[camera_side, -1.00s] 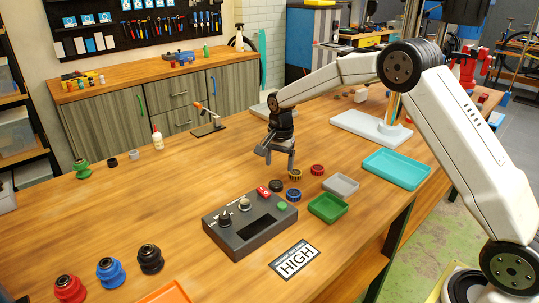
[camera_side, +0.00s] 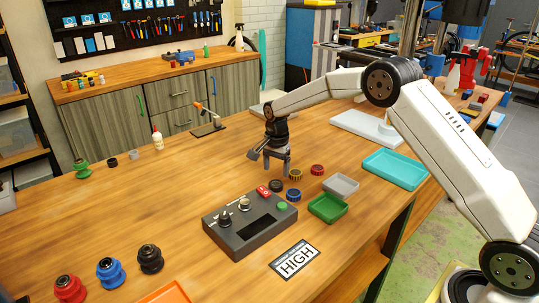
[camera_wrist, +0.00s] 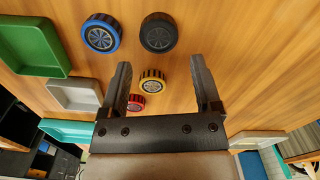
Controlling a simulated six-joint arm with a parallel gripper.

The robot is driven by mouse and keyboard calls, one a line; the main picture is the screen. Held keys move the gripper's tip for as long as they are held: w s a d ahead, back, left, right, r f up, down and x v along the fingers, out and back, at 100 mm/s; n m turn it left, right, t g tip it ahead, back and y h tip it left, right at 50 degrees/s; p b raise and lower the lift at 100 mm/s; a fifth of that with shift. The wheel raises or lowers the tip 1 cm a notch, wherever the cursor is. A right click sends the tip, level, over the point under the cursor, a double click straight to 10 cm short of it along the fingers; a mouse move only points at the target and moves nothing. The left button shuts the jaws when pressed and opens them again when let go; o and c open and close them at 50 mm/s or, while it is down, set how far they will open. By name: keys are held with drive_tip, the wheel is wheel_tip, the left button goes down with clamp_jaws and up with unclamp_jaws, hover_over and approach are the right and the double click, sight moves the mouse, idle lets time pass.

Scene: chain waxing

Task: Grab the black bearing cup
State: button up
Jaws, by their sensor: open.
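The black bearing cup (camera_side: 276,186) is a small round cup lying on the wooden bench behind the grey control box; in the wrist view the cup (camera_wrist: 158,33) sits ahead of the fingertips, roughly between their lines. My gripper (camera_side: 270,165) points down above the bench, just behind the cup in the side view. In the wrist view my gripper (camera_wrist: 160,68) is open, its two fingers wide apart, with nothing held. A yellow cup (camera_wrist: 152,81) shows between the fingers, lower down on the bench. The gripper does not touch the black cup.
A blue cup (camera_wrist: 101,33) lies beside the black one, and a red cup (camera_side: 317,170) is farther right. The control box (camera_side: 250,222), a green tray (camera_side: 328,208), a grey tray (camera_side: 341,185) and a teal tray (camera_side: 397,169) stand near.

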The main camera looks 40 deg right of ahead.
sight(276, 183)
drive_tip(key=shift+s+f, duration=0.1)
drive_tip(key=shift+f, duration=2.5)
drive_tip(key=c, duration=1)
